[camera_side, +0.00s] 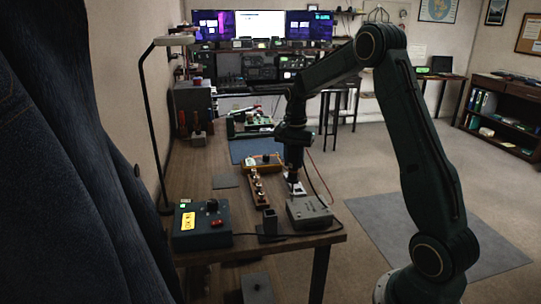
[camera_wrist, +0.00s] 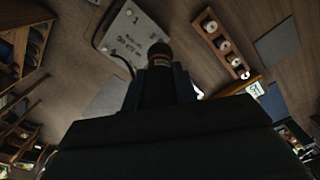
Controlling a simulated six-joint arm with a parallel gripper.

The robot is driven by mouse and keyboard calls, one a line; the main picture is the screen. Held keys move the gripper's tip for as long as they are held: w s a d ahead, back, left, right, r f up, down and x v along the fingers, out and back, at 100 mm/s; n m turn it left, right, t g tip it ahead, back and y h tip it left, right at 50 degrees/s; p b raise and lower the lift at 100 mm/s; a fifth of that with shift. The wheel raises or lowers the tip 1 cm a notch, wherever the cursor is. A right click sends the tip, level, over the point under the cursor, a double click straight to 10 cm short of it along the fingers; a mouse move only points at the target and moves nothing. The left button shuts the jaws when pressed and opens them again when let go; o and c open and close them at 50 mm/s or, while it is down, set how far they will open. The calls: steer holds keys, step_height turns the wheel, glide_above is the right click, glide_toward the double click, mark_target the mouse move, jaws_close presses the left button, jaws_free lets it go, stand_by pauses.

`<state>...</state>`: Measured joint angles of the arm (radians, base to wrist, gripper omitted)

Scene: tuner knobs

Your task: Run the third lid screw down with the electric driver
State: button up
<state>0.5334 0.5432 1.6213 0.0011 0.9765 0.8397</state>
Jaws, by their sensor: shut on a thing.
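My gripper (camera_side: 293,143) points down over the right side of the workbench. It is shut on the electric driver (camera_wrist: 159,62), a dark cylinder with an orange band, which also shows below the jaws in the side view (camera_side: 294,162). The grey box with its lid (camera_side: 309,211) stands near the bench's front right corner. In the wrist view the pale lid (camera_wrist: 128,40) carries dark writing and several small screws, and it lies beyond the driver. The driver's tip looks clear of the lid in the side view. Which screw is the third, I cannot tell.
A wooden strip with several round knobs (camera_side: 258,190) lies left of the grey box. A yellow-edged tray (camera_side: 262,162) and blue mat (camera_side: 243,151) lie behind.

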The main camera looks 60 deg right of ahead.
mark_target(294, 148)
steer(key=shift+f, duration=0.9)
stand_by(2.7)
steer(key=shift+r, duration=2.55)
